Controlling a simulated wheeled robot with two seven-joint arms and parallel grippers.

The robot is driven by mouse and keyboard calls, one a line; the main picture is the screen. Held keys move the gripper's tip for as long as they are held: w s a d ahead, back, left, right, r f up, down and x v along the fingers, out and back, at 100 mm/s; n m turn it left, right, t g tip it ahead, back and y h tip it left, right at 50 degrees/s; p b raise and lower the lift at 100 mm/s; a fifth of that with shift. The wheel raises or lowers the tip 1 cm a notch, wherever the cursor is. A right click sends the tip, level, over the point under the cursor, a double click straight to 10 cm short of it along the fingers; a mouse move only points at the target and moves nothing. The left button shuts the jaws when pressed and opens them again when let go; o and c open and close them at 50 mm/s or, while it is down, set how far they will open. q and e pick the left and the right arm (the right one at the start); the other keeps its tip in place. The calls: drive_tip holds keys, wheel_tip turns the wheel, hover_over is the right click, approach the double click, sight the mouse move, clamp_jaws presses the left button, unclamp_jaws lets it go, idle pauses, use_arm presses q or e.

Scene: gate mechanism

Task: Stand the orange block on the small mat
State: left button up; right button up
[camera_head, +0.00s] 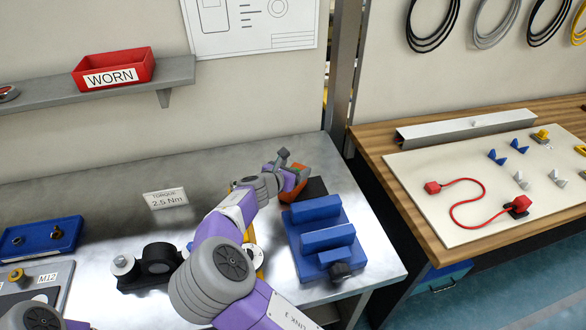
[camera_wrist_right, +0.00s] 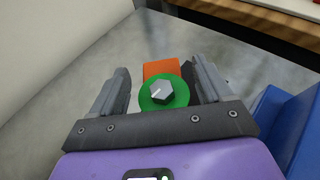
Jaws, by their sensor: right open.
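The orange block (camera_head: 290,196) stands on the metal bench in the head view, partly hidden by my right gripper (camera_head: 291,168). In the right wrist view the orange block (camera_wrist_right: 161,68) shows behind a green disc (camera_wrist_right: 150,103) with a grey hex head at its centre. My right gripper (camera_wrist_right: 160,76) is open, with one finger on each side of the block and disc. I cannot tell whether either finger touches them. The small mat looks to be the dark square (camera_head: 316,186) just right of the block. My left gripper is out of view.
A blue fixture (camera_head: 322,238) with raised bars stands close in front of the mat. A black holder (camera_head: 155,265), a blue tray (camera_head: 42,238) and a torque sign (camera_head: 165,198) are to the left. The bench behind the gripper is clear.

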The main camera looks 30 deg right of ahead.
drive_tip(key=p+v, duration=0.2)
drive_tip(key=v, duration=1)
drive_tip(key=shift+p, duration=0.4)
